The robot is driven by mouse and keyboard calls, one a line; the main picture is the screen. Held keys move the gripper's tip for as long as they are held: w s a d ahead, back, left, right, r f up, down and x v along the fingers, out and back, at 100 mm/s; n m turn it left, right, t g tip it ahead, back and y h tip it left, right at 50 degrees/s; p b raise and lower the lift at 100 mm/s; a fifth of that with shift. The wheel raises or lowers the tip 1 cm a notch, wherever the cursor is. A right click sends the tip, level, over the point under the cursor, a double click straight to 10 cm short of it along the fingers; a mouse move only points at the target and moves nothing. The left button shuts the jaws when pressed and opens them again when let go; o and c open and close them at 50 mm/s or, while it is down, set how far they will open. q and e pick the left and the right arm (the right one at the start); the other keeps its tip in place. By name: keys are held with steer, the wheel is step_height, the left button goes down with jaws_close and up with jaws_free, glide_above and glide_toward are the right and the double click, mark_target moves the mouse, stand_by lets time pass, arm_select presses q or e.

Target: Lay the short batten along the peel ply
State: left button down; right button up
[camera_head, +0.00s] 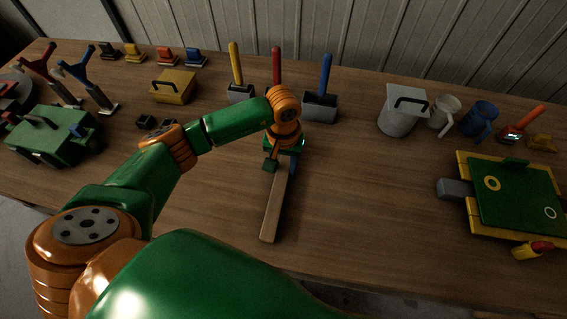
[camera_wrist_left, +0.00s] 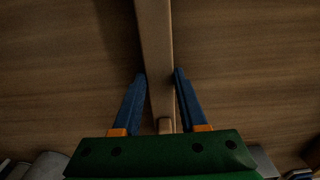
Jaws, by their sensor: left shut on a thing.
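The short batten (camera_head: 273,212) is a pale wooden strip near the middle of the table, with its free end toward the front edge. My left gripper (camera_head: 284,163) is at its far end, shut on it. In the left wrist view the blue fingers (camera_wrist_left: 160,74) stand on either side of the batten (camera_wrist_left: 155,35), which runs away between them. Whether the batten touches the table is hard to tell. I cannot make out a peel ply for certain. My right gripper is not in view.
A green panel on a yellow board (camera_head: 480,232) lies at the right. A grey canister (camera_head: 397,120), a white mug (camera_head: 443,112) and a blue mug (camera_head: 478,118) stand behind it. A green box (camera_head: 55,137) is at the left.

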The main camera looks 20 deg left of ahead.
arm_select(q)
steer(key=shift+f, duration=0.2)
steer(key=shift+c, duration=2.2)
jaws_free()
steer(key=shift+r, duration=0.1)
